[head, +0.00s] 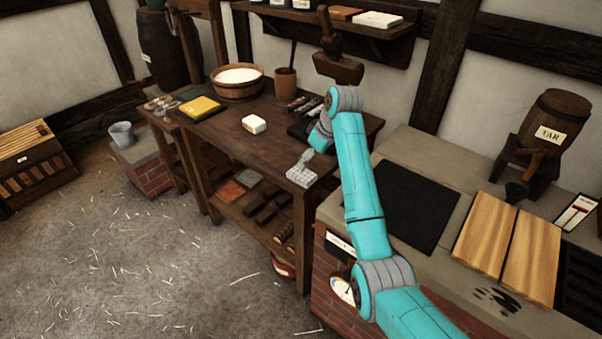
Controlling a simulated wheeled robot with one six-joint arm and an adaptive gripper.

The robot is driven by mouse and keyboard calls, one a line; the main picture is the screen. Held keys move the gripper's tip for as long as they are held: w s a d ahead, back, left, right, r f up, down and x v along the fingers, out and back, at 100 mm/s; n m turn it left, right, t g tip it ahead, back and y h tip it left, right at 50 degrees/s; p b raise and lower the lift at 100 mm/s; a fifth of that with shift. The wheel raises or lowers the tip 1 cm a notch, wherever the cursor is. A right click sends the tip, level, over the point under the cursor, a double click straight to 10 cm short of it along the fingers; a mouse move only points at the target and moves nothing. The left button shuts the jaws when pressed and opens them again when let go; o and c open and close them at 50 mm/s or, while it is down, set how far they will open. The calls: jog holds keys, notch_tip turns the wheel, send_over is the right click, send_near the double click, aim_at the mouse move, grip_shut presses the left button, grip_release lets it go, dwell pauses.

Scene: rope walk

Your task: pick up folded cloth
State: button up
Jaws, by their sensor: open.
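A small pale grey and white checked piece, which looks like the folded cloth (301,177), lies at the near right corner of the dark wooden workbench (232,144). My gripper (304,163) is right above it, pointing down, with its tips at or very close to the cloth's far edge. The gripper is small in this view; it is open, and I cannot tell whether its fingers touch the cloth or stand around it.
A white block (254,124), a yellow flat item (199,107), a wooden tub (238,82) and a brown cup (285,82) stand on the bench. Dark tools lie behind my arm. A brick counter (449,206) with wooden boards (507,245) is right. A shelf (335,24) hangs above.

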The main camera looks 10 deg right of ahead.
aim_at(303, 173)
jog(key=shift+x, duration=4.15)
jog(key=c, duration=1.1)
